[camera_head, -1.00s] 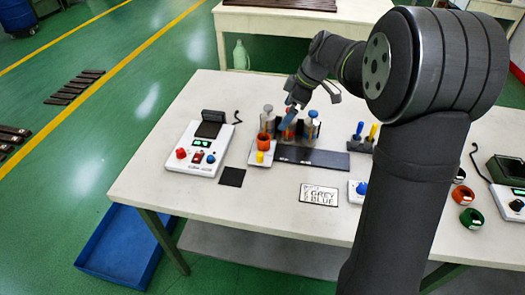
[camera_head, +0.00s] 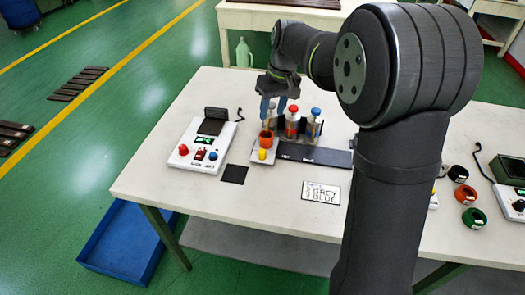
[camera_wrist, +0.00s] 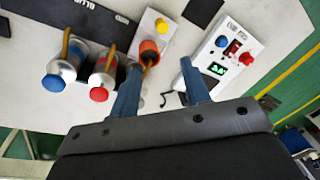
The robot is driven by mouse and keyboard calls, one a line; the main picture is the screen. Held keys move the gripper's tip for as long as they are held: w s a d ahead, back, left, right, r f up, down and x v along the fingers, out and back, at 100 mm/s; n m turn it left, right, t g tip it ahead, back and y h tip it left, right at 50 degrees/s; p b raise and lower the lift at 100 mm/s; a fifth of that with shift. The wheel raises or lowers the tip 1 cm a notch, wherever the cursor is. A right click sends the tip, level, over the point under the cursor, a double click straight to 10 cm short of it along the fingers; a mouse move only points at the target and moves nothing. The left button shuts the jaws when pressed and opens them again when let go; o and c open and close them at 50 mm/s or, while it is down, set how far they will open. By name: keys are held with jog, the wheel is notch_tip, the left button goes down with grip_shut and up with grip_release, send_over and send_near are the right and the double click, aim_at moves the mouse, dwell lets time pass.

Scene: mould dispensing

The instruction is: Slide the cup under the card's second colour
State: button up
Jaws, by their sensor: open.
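The orange cup (camera_head: 266,138) stands on a white plate at the left end of a dark strip. In the wrist view the cup (camera_wrist: 149,46) shows just beyond my fingers. My gripper (camera_head: 273,105) is open above and behind it; its two blue fingers are apart (camera_wrist: 160,92). A red-topped dispenser (camera_head: 292,122) and a blue-topped dispenser (camera_head: 315,124) stand to the right of the cup. Another station behind the cup is mostly hidden by my fingers. The card (camera_head: 321,193) shows GREY on its second line and BLUE below; the first line is unclear.
A yellow button (camera_head: 262,155) is in front of the cup. A white control box (camera_head: 203,147) with a green display stands left, with a black square (camera_head: 234,174) beside it. Black, orange and green rings (camera_head: 466,194) lie at the right.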

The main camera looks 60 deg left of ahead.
aim_at(262, 151)
jog(key=s+f+m, duration=0.1)
jog(key=f+m, duration=0.1)
jog(key=f, duration=0.3)
jog(key=s+f+m+t, duration=0.1)
jog(key=f+m, duration=0.1)
jog(key=f, duration=0.4)
jog(key=s+f+m+h, duration=0.1)
jog(key=f+m, duration=0.1)
jog(key=f, duration=0.3)
jog(key=shift+a+f+t, duration=0.15)
jog(key=shift+a+t, duration=0.15)
jog(key=shift+a, duration=0.1)
grip_shut()
